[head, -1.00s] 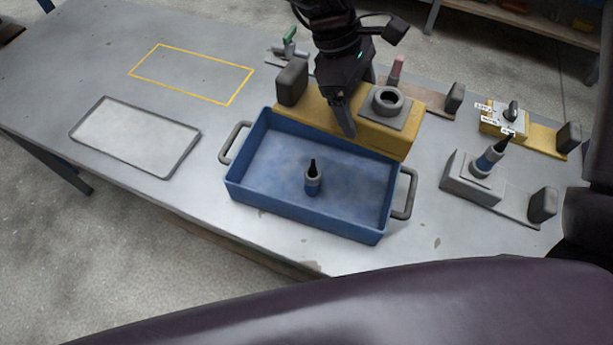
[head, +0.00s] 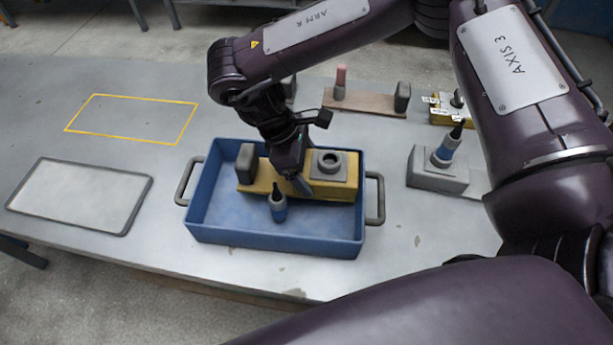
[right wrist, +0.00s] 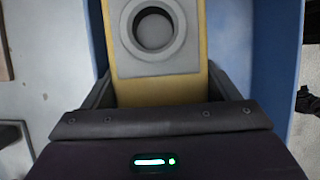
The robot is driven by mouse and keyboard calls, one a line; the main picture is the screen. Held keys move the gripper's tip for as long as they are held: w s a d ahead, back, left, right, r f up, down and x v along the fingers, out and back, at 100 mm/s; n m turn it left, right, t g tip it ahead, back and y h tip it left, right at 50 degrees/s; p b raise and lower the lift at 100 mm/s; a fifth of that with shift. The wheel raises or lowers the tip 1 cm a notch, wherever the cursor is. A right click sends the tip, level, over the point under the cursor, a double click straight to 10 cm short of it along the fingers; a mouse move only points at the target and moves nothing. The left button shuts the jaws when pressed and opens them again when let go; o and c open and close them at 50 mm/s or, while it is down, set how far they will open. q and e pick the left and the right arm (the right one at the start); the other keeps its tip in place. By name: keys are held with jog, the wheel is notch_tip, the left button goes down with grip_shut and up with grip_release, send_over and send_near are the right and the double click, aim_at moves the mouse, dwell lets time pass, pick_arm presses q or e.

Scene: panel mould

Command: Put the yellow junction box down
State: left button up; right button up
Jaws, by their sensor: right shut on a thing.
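The yellow junction box (head: 335,191) is a long yellow block with a grey round socket on top and a dark grey upright piece at its left end. My right gripper (head: 299,184) is shut on its middle, from above. The box is inside the outline of the blue tray (head: 215,228), along its back half; I cannot tell whether it touches the tray floor. In the right wrist view the box (right wrist: 158,92) runs between the fingers, with blue tray on both sides. My left gripper is not in view.
A small blue bottle-like piece with a black tip (head: 278,207) stands in the tray, close in front of the box. A pale flat tray (head: 80,195) and a yellow outlined rectangle lie to the left. Grey fixture (head: 437,172) stands to the right.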

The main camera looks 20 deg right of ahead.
jog(key=shift+f, duration=1.9)
jog(key=shift+f, duration=0.1)
jog(key=o, duration=1.3)
jog(key=shift+c, duration=0.2)
jog(key=v, duration=1.2)
